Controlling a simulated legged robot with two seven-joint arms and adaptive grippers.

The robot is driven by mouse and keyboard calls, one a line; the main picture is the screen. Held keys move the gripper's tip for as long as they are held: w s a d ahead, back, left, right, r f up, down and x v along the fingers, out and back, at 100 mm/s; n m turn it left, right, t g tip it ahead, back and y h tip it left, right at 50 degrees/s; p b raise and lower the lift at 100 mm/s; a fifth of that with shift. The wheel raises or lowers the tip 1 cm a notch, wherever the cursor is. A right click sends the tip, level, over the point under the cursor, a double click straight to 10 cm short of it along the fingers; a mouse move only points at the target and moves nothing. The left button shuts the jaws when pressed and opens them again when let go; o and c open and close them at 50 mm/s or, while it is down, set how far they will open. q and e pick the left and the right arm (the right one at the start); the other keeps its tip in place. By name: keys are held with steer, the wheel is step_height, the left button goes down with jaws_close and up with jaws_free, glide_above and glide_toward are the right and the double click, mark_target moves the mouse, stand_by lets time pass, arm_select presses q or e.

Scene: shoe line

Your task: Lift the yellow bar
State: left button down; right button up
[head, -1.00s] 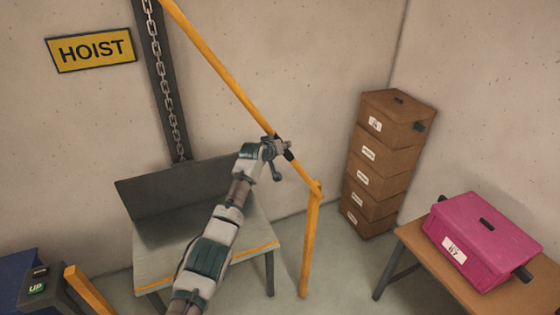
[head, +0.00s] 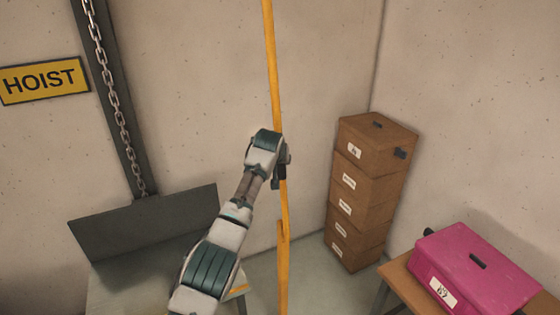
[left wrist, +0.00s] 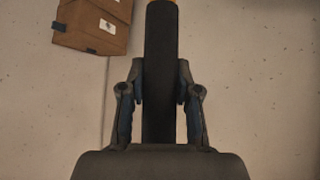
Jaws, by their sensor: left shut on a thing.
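The yellow bar (head: 273,75) stands nearly upright in the head view, running up out of the top of the picture. It meets a yellow post (head: 283,270) below. My left gripper (head: 281,175) is shut on the bar near its lower part. In the left wrist view, a dark grip section of the bar (left wrist: 160,70) lies between the two fingers of my left gripper (left wrist: 160,95), with a bit of yellow at its top end. My right gripper is not in view.
A hoist table (head: 110,285) with a dark back plate (head: 150,220) stands at left under a hanging chain (head: 118,110). Stacked brown boxes (head: 360,190) stand at the back. A pink box (head: 475,265) sits on a brown table (head: 398,275) at right.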

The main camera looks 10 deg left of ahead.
arm_select(q)
steer(key=shift+s+f, duration=0.1)
steer(key=shift+f, duration=0.45)
steer(key=c, duration=1)
jaws_free()
steer(key=shift+o, duration=1)
steer(key=shift+w+a+r, duration=0.1)
steer(key=shift+w, duration=0.1)
steer(key=shift+r, duration=0.15)
steer(key=shift+s+d+r, duration=0.2)
steer(key=shift+s+r, duration=0.1)
steer(key=shift+r, duration=0.05)
steer(key=v, duration=1)
steer(key=shift+s+r, duration=0.2)
steer(key=shift+s, duration=0.15)
steer(key=shift+a, duration=0.1)
